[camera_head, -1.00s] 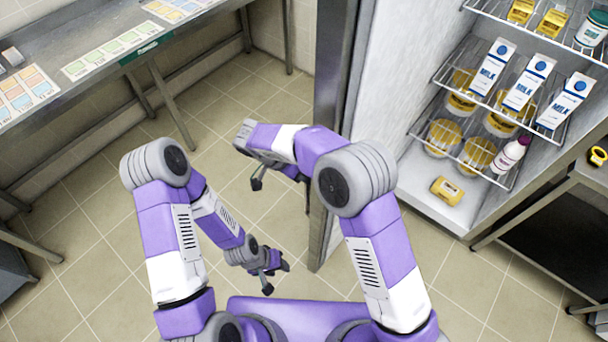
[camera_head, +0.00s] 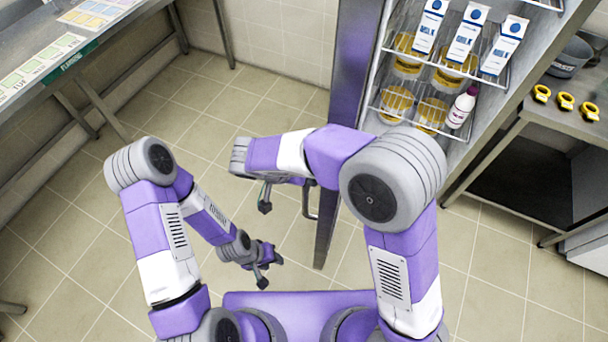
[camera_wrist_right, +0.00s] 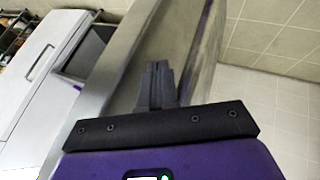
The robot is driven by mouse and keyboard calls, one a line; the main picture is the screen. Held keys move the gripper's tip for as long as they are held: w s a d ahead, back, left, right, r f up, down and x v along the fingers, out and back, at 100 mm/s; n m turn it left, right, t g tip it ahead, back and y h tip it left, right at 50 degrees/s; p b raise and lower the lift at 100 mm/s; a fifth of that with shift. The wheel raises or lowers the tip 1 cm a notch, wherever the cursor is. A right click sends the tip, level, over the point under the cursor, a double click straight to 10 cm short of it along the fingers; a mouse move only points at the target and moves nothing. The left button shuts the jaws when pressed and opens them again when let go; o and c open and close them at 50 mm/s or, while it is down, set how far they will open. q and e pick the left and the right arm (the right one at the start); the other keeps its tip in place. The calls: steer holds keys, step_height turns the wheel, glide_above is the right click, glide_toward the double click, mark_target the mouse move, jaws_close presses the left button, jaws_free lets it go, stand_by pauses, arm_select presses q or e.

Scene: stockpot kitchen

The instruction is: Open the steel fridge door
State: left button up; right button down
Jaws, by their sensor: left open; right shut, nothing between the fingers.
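The steel fridge door (camera_head: 349,95) stands open, seen nearly edge-on in the head view, with its bar handle (camera_head: 311,205) on the left side. The fridge's inside and shelves show to its right. My right arm crosses in front of the door, and my right gripper (camera_head: 265,205) is left of the handle, apart from it. In the right wrist view, my right gripper (camera_wrist_right: 158,84) is shut and empty in front of the steel door (camera_wrist_right: 142,50); contact cannot be told. My left gripper (camera_head: 262,277) is open and empty, low over the floor, left of the door.
A steel table (camera_head: 545,108) with yellow rings and a dark pot is at the right. A steel counter (camera_head: 28,38) with cards runs along the left. The tiled floor between is clear.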

stand_by(0.3)
steer(key=p+v, duration=0.5)
steer(key=v, duration=0.5)
steer(key=shift+s, duration=0.2)
